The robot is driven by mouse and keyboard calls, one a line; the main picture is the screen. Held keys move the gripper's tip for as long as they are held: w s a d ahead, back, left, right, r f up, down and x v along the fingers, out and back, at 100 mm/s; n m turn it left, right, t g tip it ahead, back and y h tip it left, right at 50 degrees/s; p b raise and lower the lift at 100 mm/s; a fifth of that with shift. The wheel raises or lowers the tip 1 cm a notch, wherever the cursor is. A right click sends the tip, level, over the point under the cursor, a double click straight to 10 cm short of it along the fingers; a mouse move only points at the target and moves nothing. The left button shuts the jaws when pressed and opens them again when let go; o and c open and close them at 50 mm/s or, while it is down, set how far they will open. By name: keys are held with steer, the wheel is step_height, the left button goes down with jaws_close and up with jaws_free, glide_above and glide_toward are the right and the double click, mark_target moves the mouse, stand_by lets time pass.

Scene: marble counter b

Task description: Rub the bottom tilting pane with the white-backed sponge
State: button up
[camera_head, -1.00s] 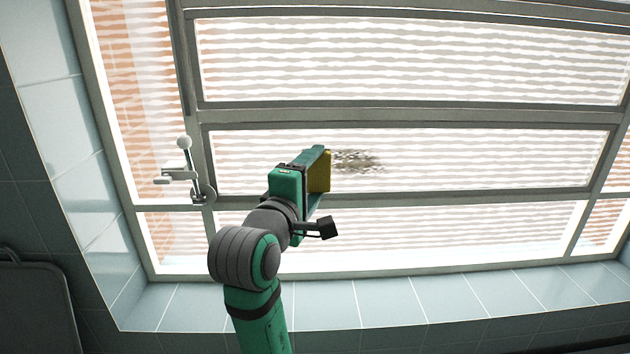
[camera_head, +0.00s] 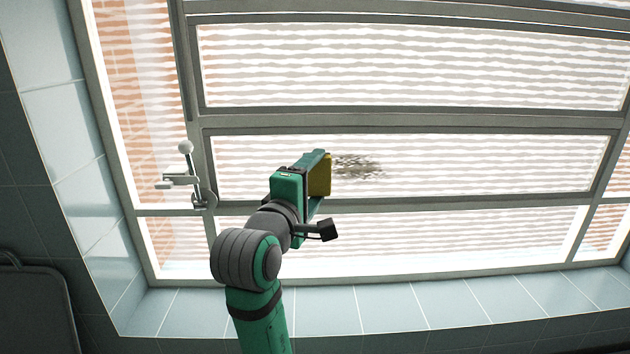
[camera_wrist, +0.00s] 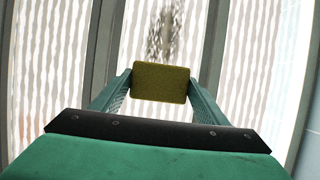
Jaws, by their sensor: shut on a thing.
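My gripper (camera_head: 318,176) is shut on a sponge (camera_head: 321,175) with a yellow-olive face. In the wrist view the sponge (camera_wrist: 161,82) sits between both green fingers, its olive face toward the camera; no white backing shows. The bottom tilting pane (camera_head: 480,165) is the lower framed pane, seen through with wavy white stripes behind. A dark speckled smudge (camera_head: 357,167) marks it just right of the sponge; the smudge (camera_wrist: 163,30) lies beyond the sponge in the wrist view. I cannot tell whether the sponge touches the glass.
Another tilting pane (camera_head: 410,65) sits above, behind a grey frame bar. A metal lever handle (camera_head: 185,178) stands out left of my gripper. A pale tiled sill (camera_head: 420,303) runs below the window. A dark rounded panel (camera_head: 35,305) is at lower left.

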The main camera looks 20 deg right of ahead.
steer(key=shift+w+d, duration=0.15)
steer(key=shift+w, duration=0.5)
steer(key=shift+d, duration=0.1)
steer(key=shift+s+d, duration=0.3)
steer(key=shift+d, duration=0.7)
steer(key=shift+s+d, duration=0.35)
steer(key=shift+d, duration=0.6)
steer(key=shift+s+d, duration=0.3)
steer(key=shift+d, duration=0.7)
steer(key=shift+s+d, duration=0.25)
steer(key=shift+d, duration=0.95)
steer(key=shift+s+d, duration=0.2)
steer(key=shift+d, duration=0.95)
steer(key=shift+s+d, duration=0.3)
steer(key=shift+d, duration=0.7)
steer(key=shift+s+d, duration=0.35)
steer(key=shift+d, duration=0.65)
steer(key=shift+s+d, duration=0.3)
steer(key=shift+d, duration=0.7)
steer(key=shift+w+a, duration=0.1)
steer(key=shift+a, duration=0.05)
